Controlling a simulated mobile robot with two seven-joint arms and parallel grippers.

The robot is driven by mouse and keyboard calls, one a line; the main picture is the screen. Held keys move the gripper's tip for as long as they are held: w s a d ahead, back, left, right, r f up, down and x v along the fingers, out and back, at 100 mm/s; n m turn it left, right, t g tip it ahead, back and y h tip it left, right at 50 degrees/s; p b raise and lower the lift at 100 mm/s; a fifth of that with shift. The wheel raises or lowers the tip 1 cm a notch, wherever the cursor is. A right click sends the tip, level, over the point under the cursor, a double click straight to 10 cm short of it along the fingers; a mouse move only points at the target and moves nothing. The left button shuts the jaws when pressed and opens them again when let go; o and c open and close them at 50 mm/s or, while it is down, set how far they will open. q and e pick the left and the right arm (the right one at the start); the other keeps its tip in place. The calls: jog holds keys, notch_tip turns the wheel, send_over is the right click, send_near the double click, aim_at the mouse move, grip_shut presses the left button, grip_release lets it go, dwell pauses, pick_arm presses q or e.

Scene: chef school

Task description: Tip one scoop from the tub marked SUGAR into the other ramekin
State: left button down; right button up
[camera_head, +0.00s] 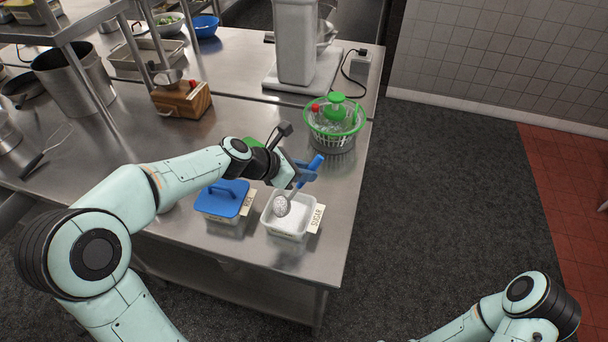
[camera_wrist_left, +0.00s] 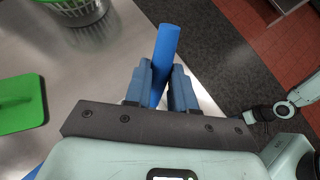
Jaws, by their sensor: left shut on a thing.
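The open clear tub marked SUGAR (camera_head: 292,230) stands near the table's front edge, with white sugar in it. My left gripper (camera_head: 303,174) is shut on the blue handle of a scoop (camera_head: 313,164). The handle also shows between the fingers (camera_wrist_left: 163,88) in the left wrist view. The scoop's rounded, speckled pale bowl points down over the tub's left part; I cannot tell if it touches the sugar. A small pale rim (camera_head: 167,208) shows below my left forearm, perhaps a ramekin, mostly hidden. No other ramekin shows clearly. My right arm is at the lower right; its gripper is unclear.
A blue-lidded tub (camera_head: 223,200) stands just left of the sugar tub. A green lid (camera_head: 254,144) is partly behind my left arm. A green basket (camera_head: 334,129) with items stands behind, near the right edge. A wooden box (camera_head: 181,99) and steel pot are at back left.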

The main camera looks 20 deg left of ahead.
aim_at(318, 157)
pick_arm(q)
jog(key=shift+w+d+r, duration=0.15)
jog(key=shift+w+r, duration=0.05)
jog(key=shift+r, duration=0.6)
jog(key=shift+w+d+r, duration=0.2)
jog(key=shift+r, duration=0.6)
jog(key=shift+w+d+r, duration=0.15)
jog(key=shift+w+r, duration=0.05)
jog(key=shift+r, duration=0.6)
